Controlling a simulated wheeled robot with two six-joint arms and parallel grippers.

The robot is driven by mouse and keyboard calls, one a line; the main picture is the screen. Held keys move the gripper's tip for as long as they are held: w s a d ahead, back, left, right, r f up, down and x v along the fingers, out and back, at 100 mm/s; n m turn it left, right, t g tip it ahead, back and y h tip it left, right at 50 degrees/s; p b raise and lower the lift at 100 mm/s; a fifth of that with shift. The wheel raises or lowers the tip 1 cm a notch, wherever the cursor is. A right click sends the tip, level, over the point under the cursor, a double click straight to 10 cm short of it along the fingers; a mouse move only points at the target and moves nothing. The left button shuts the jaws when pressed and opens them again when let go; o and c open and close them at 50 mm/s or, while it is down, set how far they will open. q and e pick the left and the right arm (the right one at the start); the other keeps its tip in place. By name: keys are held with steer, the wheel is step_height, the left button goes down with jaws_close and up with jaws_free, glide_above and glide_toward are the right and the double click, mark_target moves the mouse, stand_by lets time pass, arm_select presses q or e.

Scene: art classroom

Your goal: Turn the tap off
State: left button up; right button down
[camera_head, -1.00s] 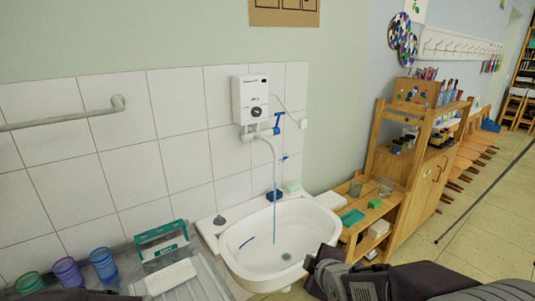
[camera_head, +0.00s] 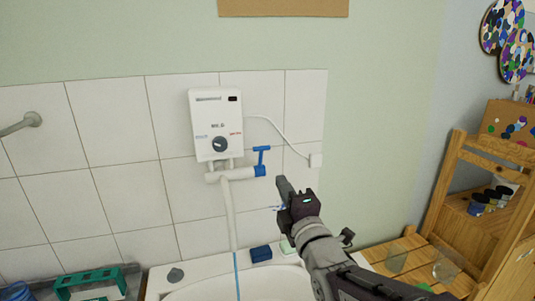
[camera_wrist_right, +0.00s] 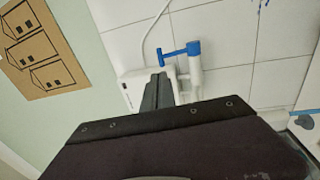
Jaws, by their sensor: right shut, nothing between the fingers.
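The tap is on the white pipe under a wall water heater (camera_head: 215,125). Its blue lever (camera_head: 262,160) stands upright at the pipe's right end, and it also shows in the right wrist view (camera_wrist_right: 180,52). The spout pipe (camera_head: 229,210) hangs down, and a thin blue stream of water (camera_head: 237,275) falls from it towards the white sink (camera_head: 190,282). My right gripper (camera_head: 282,184) is shut and empty, a little right of and below the lever in the picture, apparently not touching it. Its fingers (camera_wrist_right: 156,92) overlap the heater in the wrist view. My left gripper is out of view.
A white cable (camera_head: 275,127) runs from the heater to a wall socket. A dark blue block (camera_head: 261,253) lies on the sink rim. A wooden shelf (camera_head: 455,190) stands right. A green holder (camera_head: 90,282) stands lower left. The tiled wall is close behind the tap.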

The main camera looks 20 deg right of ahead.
steer(key=a+b, duration=0.1)
steer(key=b, duration=0.3)
glide_toward(262, 149)
steer(key=w+p, duration=0.1)
steer(key=w, duration=0.2)
steer(key=w+p, duration=0.1)
steer(key=w, duration=0.1)
steer(key=shift+w+r+p, duration=0.3)
steer(key=shift+r, duration=0.1)
steer(key=shift+w+a, duration=0.15)
steer(key=shift+w, duration=0.45)
